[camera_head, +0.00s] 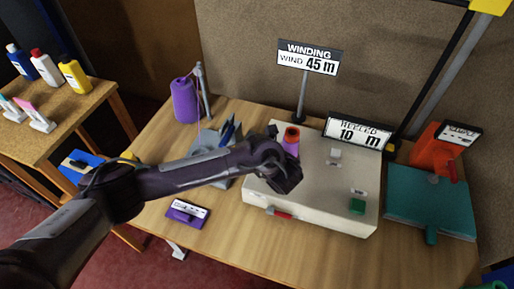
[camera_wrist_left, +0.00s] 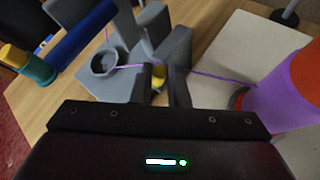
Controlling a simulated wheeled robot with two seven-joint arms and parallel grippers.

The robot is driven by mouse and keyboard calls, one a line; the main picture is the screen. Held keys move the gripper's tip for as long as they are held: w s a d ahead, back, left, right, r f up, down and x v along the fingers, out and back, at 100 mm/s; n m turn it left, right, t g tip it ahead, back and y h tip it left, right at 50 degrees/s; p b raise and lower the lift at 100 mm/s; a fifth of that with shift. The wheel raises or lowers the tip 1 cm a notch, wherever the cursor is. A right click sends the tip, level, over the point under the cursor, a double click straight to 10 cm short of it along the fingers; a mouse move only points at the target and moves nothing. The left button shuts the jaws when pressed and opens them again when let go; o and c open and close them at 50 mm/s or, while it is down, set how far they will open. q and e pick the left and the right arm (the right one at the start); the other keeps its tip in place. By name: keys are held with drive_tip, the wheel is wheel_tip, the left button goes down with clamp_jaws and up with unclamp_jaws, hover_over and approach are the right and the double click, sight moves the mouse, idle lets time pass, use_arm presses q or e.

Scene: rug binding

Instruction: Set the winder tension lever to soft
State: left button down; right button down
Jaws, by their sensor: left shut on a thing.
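The grey tension unit (camera_head: 211,165) stands on the table beside the white winder box (camera_head: 335,190), partly hidden by my left arm. In the left wrist view the grey unit (camera_wrist_left: 112,82) has a round cup, and purple thread runs across it. My left gripper (camera_wrist_left: 164,82) is at this unit, its fingers shut around a small yellow piece (camera_wrist_left: 158,74), which looks like the tension lever. Most of the lever is hidden between the fingers, and its setting cannot be read. In the head view my arm hides the fingertips. My right gripper is not in view.
A purple and orange spool (camera_head: 291,140) stands on the winder close to my left wrist. A purple thread cone (camera_head: 184,101) and thin stand are behind the arm. A purple labelled block (camera_head: 187,211) lies in front. A teal board (camera_head: 428,200) is at right.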

use_arm(q)
drive_tip(key=shift+w+a+r+n+g+h, duration=0.2)
drive_tip(key=shift+a+n+g+h, duration=0.2)
drive_tip(key=shift+a+g+h, duration=0.45)
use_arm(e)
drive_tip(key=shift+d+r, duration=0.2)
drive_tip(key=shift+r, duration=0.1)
use_arm(q)
drive_tip(key=shift+d+t, duration=0.15)
drive_tip(key=shift+t, duration=0.1)
drive_tip(key=c, duration=1.4)
unclamp_jaws()
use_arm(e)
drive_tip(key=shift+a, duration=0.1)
